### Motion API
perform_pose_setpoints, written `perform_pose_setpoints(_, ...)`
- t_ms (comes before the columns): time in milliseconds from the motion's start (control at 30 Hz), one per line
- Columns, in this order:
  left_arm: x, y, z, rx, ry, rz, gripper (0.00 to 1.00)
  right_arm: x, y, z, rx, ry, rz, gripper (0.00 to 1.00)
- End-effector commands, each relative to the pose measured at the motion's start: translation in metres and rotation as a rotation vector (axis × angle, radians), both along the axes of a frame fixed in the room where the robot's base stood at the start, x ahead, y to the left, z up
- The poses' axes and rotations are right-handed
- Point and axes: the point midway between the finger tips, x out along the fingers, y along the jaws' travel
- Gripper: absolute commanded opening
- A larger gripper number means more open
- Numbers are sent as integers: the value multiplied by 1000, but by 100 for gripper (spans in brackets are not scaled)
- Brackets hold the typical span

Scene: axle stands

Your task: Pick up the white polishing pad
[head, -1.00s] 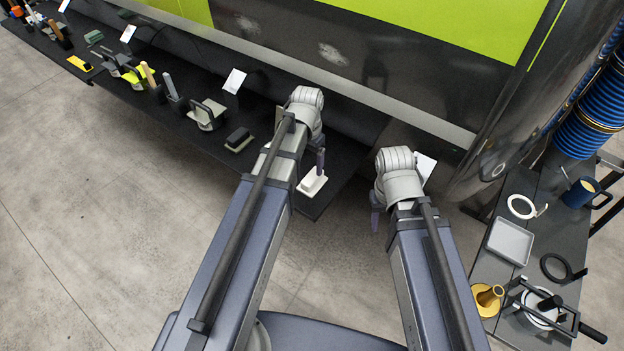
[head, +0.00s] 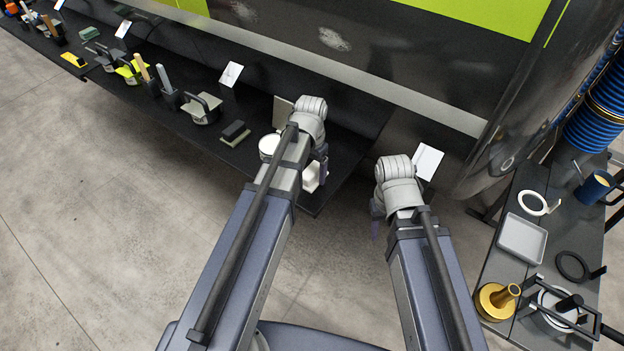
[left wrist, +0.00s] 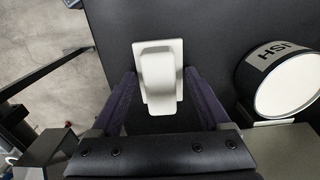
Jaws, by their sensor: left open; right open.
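The white polishing pad (head: 311,182), a pale block with a rounded raised grip on a rectangular base, lies near the right end of the dark shelf. In the head view my left gripper (head: 322,172) partly hides it. In the left wrist view the pad (left wrist: 159,80) sits between the two open fingers of my left gripper (left wrist: 160,90). Gaps show on both sides, and the fingers do not appear to press on it. My right gripper (head: 376,222) is open and empty, over the floor beyond the shelf's right end.
A round white-faced drum (left wrist: 288,82) with a printed label stands right of the pad in the left wrist view. A dark block (head: 235,132) and several tools lie further left on the shelf (head: 260,165). A side table at right holds a grey tray (head: 522,238) and a brass piece (head: 497,300).

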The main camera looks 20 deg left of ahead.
Motion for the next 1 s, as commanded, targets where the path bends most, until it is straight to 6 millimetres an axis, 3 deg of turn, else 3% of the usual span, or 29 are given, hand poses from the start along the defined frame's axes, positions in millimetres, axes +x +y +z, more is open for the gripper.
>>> perform_pose_setpoints(167,0,0,1,0,0,0,79,0,0,1,0,0,0,50)
perform_pose_setpoints(867,0,0,1,0,0,0,0,0,0,1,0,0,0,50)
perform_pose_setpoints(1000,0,0,1,0,0,0,0,0,0,1,0,0,0,50)
